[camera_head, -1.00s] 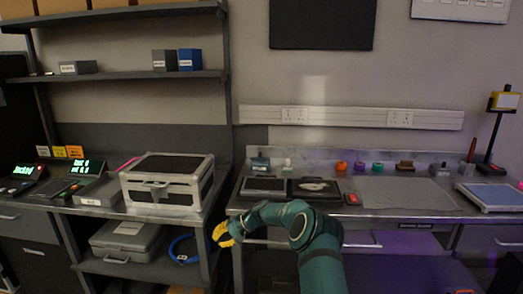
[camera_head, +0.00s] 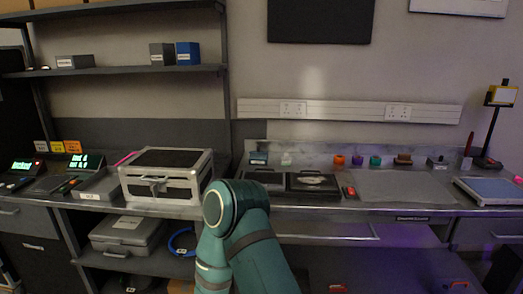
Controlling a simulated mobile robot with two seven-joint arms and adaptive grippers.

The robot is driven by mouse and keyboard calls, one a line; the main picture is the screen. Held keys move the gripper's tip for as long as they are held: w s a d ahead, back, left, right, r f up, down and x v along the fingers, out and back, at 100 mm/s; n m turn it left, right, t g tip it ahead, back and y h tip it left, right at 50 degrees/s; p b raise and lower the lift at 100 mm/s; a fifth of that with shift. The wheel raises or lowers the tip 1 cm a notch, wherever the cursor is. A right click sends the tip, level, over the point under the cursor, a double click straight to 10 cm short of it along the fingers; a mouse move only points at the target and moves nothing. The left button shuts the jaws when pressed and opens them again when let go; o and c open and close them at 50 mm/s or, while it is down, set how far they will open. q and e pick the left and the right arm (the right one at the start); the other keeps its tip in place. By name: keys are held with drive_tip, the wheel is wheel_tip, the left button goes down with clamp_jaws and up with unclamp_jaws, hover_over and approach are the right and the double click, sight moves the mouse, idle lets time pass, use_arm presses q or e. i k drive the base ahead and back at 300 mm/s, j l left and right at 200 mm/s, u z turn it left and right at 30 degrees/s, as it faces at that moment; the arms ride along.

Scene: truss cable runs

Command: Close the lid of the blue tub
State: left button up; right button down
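No tub with a clearly visible lid can be made out. A blue box (camera_head: 187,53) with a white label stands on the wall shelf at the upper left, and whether it has a lid I cannot tell. A small blue-grey container (camera_head: 258,158) stands at the back left of the right-hand bench, too small to tell whether it is open. One teal arm of mine rises from the bottom middle, in front of the gap between the benches. Its gripper is not visible, and the other gripper is out of view.
A silver-framed case (camera_head: 165,176) sits on the left bench. Below it are a grey case (camera_head: 126,234) and a blue cable coil (camera_head: 181,243). The right bench holds dark trays (camera_head: 312,182), several small coloured items and a clear grey mat (camera_head: 405,187).

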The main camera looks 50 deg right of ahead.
sight(258, 151)
drive_tip(key=i+l+z, duration=0.45)
drive_tip(key=i, duration=0.4)
